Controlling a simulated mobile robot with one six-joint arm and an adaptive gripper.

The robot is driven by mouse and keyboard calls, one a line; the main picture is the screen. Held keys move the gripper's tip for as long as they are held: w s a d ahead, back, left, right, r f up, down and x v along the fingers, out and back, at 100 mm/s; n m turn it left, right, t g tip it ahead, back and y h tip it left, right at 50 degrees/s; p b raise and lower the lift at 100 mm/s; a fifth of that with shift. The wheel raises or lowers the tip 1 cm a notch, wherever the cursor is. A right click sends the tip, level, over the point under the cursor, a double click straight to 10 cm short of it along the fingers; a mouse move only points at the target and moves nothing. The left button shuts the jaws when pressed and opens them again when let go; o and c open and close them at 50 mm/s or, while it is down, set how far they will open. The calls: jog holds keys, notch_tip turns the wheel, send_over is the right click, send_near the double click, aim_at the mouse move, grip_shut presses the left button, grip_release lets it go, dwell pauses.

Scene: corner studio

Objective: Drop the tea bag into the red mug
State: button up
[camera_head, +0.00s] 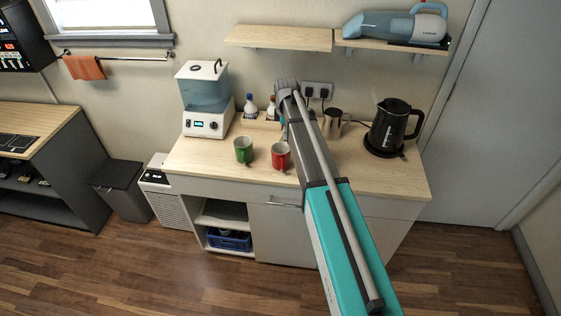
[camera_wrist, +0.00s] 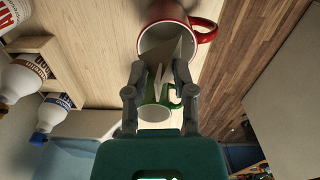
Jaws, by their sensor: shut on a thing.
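The red mug (camera_head: 281,156) stands upright near the front edge of the wooden counter. In the wrist view the red mug (camera_wrist: 207,31) is at the top, its white inside towards me and its handle to the right. My gripper (camera_wrist: 157,72) is shut on a pale tea bag (camera_wrist: 172,50). The tea bag overlaps the mug's opening in the wrist view; I cannot tell whether it is over the mug or inside its rim. In the head view my arm hides the gripper's fingers and the tea bag.
A green mug (camera_head: 243,150) stands just left of the red one; it also shows between my fingers in the wrist view (camera_wrist: 153,112). Bottles (camera_head: 250,108) and a blue-tanked machine (camera_head: 205,100) are behind. A metal cup (camera_head: 332,124) and black kettle (camera_head: 389,127) stand right.

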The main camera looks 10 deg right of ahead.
jog(key=o, duration=0.8)
jog(key=shift+o, duration=0.2)
jog(key=shift+d+r, duration=0.1)
jog(key=shift+r, duration=0.1)
